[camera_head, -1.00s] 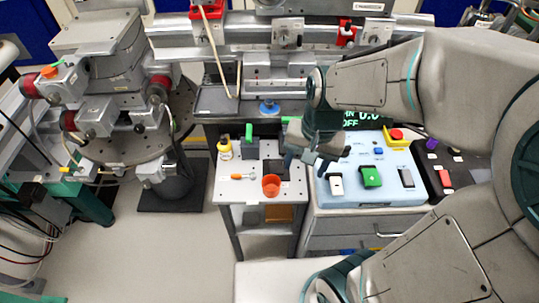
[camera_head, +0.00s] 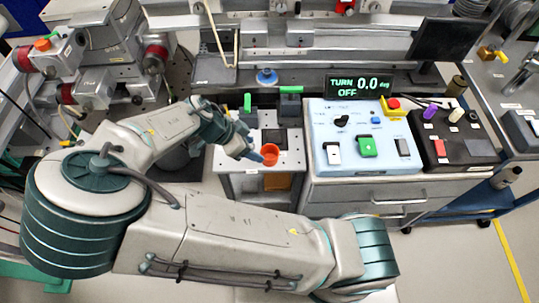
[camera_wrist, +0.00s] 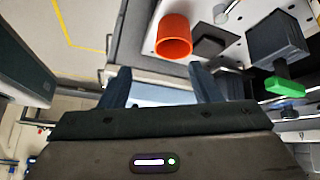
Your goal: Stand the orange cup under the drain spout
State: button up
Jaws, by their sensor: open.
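The orange cup (camera_head: 269,155) stands upright and open-topped on the small white perforated table (camera_head: 236,184). In the wrist view the cup (camera_wrist: 173,36) is just beyond the fingertips, a little right of the middle. My gripper (camera_head: 254,152) is close to the cup's left side in the head view. In the wrist view my gripper (camera_wrist: 162,80) is open, with nothing between its fingers. A dark block with a green handle (camera_head: 290,92) stands behind the cup. I cannot tell for certain which part is the drain spout.
A dark square pad (camera_wrist: 209,46) lies beside the cup. A blue round part (camera_head: 267,77) sits under the rail. The pale blue control box (camera_head: 340,170) stands right of the table, with a display reading "TURN 0.0 deg OFF" (camera_head: 359,86) behind it.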

aim_at(277, 154)
jog(key=shift+t, duration=0.7)
jog(key=x, duration=0.8)
jog(key=w+x, duration=0.1)
jog(key=x, duration=0.3)
jog(key=shift+f, duration=0.15)
jog(key=c, duration=0.7)
